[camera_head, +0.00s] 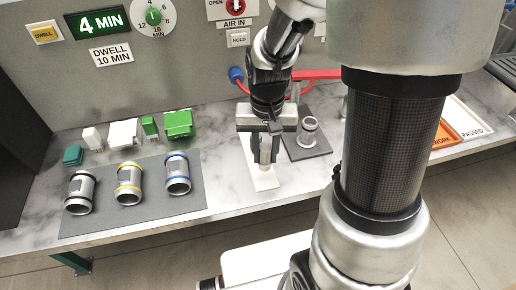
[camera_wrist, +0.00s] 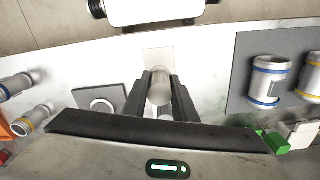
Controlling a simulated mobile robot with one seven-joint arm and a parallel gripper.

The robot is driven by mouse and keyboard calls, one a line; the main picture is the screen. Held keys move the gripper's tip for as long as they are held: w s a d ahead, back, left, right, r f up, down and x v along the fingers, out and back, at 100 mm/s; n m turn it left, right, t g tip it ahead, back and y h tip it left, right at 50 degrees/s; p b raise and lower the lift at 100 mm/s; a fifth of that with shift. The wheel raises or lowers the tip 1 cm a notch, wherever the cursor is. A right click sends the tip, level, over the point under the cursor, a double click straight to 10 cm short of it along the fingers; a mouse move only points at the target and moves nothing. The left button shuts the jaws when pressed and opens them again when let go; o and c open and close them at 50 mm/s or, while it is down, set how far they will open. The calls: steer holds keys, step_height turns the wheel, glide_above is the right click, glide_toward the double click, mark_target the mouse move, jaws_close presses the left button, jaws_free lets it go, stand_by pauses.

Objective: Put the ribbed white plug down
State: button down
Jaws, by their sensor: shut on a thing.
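My gripper (camera_head: 266,150) is shut on a pale, rounded piece, which I take to be the ribbed white plug (camera_wrist: 160,88). It sits between the two dark fingers in the wrist view; its ribs cannot be made out. In the head view the fingers point down over a small white square pad (camera_head: 264,180) on the bench. The pad also shows just beyond the fingertips in the wrist view (camera_wrist: 158,60). I cannot tell whether the plug touches the pad.
A grey casting (camera_head: 308,130) stands on a small dark mat right of my gripper. Three banded castings lie on a larger dark mat (camera_head: 150,217) at left, with green and white blocks (camera_head: 180,123) behind. An orange tray (camera_head: 444,136) is at right. A red-handled valve is behind.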

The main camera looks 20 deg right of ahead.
mark_target(265, 165)
steer(key=shift+f+b, duration=0.6)
steer(key=shift+f, duration=2.15)
steer(key=c, duration=1.4)
jaws_free()
steer(key=shift+c, duration=0.2)
steer(key=shift+r, duration=0.1)
